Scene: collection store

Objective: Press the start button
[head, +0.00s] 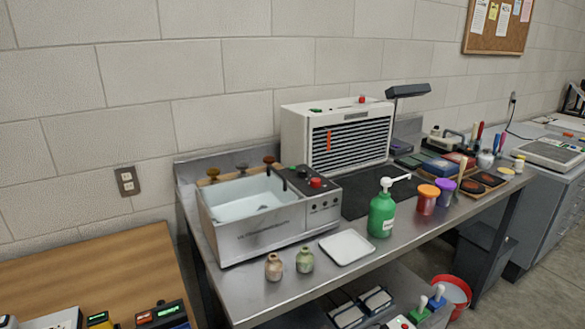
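Several buttons are in the head view, and no label readable here says which one is the start button. The steel ultrasonic bath (262,232) stands on the left of the metal bench, with a black control strip on its right side. That strip carries a red button (316,183), a dark knob and a small green button (292,168). The white louvred unit (297,128) behind it has a green button (316,110) at the left of its top and a red button (362,99) further right. My gripper is not in view.
A green pump bottle (382,216), a white tray (347,247) and two small vases (274,267) stand near the bench's front edge. Orange and purple-lidded jars (427,200) are to the right. A wooden table (100,270) with small devices is at lower left.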

